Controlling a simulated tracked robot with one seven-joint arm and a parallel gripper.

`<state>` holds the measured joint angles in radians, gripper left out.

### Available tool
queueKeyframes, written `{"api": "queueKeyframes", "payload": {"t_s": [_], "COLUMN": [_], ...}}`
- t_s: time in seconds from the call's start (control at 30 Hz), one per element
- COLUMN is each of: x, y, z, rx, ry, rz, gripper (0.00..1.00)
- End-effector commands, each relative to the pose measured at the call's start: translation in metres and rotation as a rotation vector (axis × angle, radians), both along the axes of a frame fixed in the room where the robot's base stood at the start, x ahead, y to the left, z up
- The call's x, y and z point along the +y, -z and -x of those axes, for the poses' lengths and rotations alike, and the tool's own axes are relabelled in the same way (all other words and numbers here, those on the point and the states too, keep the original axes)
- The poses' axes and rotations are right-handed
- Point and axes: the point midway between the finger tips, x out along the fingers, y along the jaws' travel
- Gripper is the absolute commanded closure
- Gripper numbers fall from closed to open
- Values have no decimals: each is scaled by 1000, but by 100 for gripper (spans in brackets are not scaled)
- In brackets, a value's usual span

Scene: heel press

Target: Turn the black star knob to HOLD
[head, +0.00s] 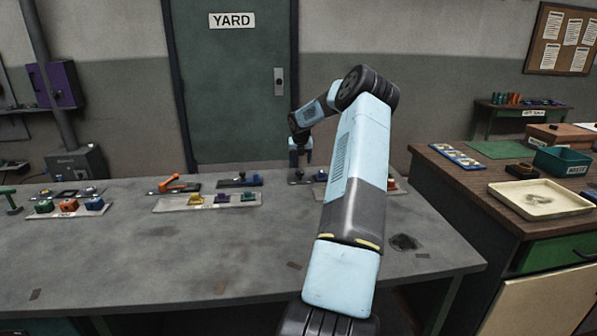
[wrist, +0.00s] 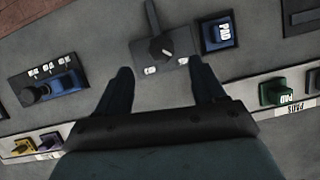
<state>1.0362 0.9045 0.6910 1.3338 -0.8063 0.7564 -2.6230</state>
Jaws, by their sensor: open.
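A black knob (wrist: 161,48) with a pale pointer mark sits on a grey plate (wrist: 180,67) in the wrist view. Two small white labels lie on the plate's near side, too small to read. In the head view my gripper (head: 300,154) hangs above the back of the bench. Another black round knob (wrist: 29,95) is on a labelled dark plate at the left.
A blue block marked PAD (wrist: 219,34) stands close right of the knob's plate. A dark bar (wrist: 152,16) extends from the plate's far side. A blue block (wrist: 66,82) is at left, a green PAD block (wrist: 277,93) at right. The bench front (head: 150,270) is mostly clear.

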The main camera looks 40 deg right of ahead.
Motion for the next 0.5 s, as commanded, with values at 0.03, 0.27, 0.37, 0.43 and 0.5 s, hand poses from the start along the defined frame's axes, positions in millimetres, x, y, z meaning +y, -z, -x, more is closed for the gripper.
{"api": "queueKeyframes", "payload": {"t_s": [0.03, 0.27, 0.37, 0.43, 0.5], "x": [-2, -10, -13, -15, -16], "y": [10, 44, 54, 60, 63], "z": [-3, -14, -18, -20, -21], "rx": [0, 1, 1, 0, -1], "ry": [0, 0, 1, 1, 0], "rz": [-1, -1, -1, 0, 1], "gripper": [31, 31, 31, 31, 31]}}
